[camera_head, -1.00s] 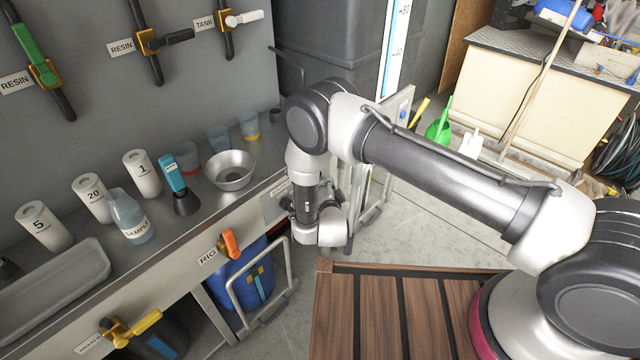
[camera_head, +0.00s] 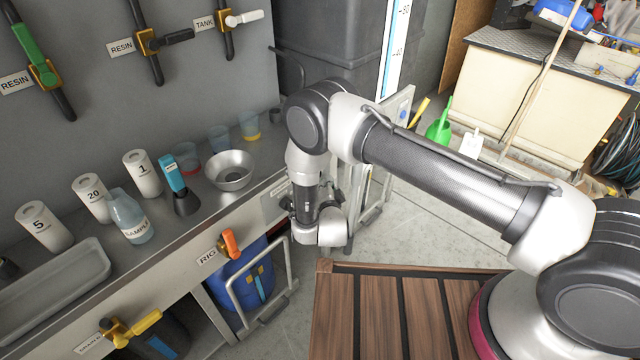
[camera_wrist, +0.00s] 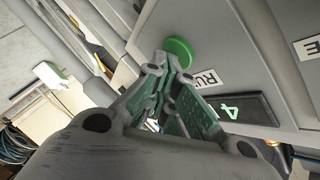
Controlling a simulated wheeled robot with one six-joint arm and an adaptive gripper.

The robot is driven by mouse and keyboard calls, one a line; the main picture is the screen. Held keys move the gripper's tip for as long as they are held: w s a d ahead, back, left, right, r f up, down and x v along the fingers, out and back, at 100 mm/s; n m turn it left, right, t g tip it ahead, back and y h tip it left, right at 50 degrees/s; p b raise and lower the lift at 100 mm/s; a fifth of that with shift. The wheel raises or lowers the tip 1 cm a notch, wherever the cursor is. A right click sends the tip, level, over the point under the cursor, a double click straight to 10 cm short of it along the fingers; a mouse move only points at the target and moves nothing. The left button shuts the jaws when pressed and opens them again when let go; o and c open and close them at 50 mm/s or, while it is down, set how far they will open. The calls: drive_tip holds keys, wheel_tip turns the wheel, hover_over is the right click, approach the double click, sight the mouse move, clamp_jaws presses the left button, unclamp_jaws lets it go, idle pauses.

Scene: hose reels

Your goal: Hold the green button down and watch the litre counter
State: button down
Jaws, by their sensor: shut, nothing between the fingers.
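The green button (camera_wrist: 180,50) is a round green disc on a grey panel, at the top middle of the wrist view. My gripper (camera_wrist: 166,62) is shut and empty, with its fingertips at the button's lower edge. I cannot tell whether they touch or press it. The litre counter (camera_wrist: 241,109) is a dark display beside the button, showing a green 4; a finger is close to its left end and part of it may be hidden. In the head view my arm hides the button and the counter.
A label reading "RU" (camera_wrist: 208,78), partly covered, sits by the button. In the head view a bench (camera_head: 150,262) holds numbered cylinders, a sample bottle (camera_head: 131,216) and a metal bowl (camera_head: 230,171). An orange valve handle (camera_head: 229,242) is on its front. Open floor (camera_head: 425,215) lies right of my wrist.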

idle(0.7)
drive_tip(key=shift+s+d, duration=0.6)
drive_tip(key=shift+d, duration=0.15)
drive_tip(key=shift+s+d, duration=0.8)
drive_tip(key=shift+d, duration=0.2)
drive_tip(key=shift+s+d, duration=0.75)
drive_tip(key=shift+d, duration=0.2)
